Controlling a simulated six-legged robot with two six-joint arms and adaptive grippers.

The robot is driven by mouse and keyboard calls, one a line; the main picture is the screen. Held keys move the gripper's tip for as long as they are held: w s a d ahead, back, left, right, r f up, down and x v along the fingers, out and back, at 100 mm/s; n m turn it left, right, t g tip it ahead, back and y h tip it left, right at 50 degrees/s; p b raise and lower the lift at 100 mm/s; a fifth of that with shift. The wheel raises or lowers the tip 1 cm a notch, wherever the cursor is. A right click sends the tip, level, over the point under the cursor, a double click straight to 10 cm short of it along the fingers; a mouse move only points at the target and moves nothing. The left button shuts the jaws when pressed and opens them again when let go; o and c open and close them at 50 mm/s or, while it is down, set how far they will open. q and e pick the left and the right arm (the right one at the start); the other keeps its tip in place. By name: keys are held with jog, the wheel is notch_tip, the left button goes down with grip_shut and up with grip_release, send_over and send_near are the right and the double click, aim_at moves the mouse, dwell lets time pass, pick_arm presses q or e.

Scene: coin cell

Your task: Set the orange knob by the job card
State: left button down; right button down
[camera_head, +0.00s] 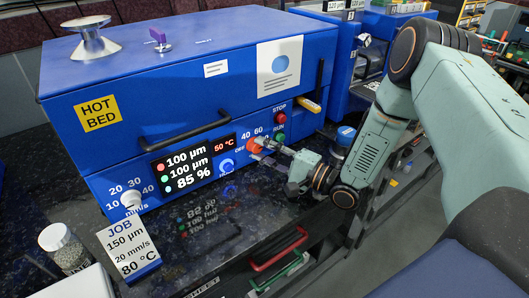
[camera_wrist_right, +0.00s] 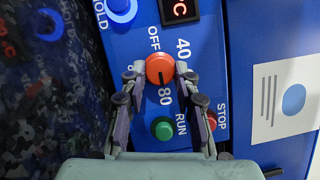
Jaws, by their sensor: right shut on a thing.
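The orange knob (camera_head: 255,146) is on the front panel of the blue machine, right of the red "50 °C" display (camera_head: 223,144). In the wrist view the orange knob (camera_wrist_right: 160,66) has a black line pointing down toward the "80" mark. My right gripper (camera_wrist_right: 160,76) is shut on the knob, one finger on each side; in the head view the gripper (camera_head: 264,144) reaches it from the right. The "60" mark is hidden in the wrist view. The job card (camera_head: 130,243) stands at lower left and reads 150 µm, 20 mm/s, 80 °C. My left gripper is not in view.
A green RUN button (camera_wrist_right: 162,129) and a red STOP button (camera_wrist_right: 211,122) lie close to my fingers. A blue knob (camera_head: 226,167) and a white mm/s knob (camera_head: 131,199) are further left. A black handle (camera_head: 190,133) juts out above the main display (camera_head: 184,166). A jar (camera_head: 63,246) stands left of the card.

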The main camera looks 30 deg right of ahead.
jog(key=shift+d, duration=0.1)
jog(key=c, duration=1)
grip_release()
jog(key=shift+d, duration=0.1)
jog(key=v, duration=0.9)
jog(key=shift+s+d, duration=0.15)
jog(key=shift+s, duration=0.2)
jog(key=shift+v, duration=1.05)
jog(key=shift+s, duration=0.1)
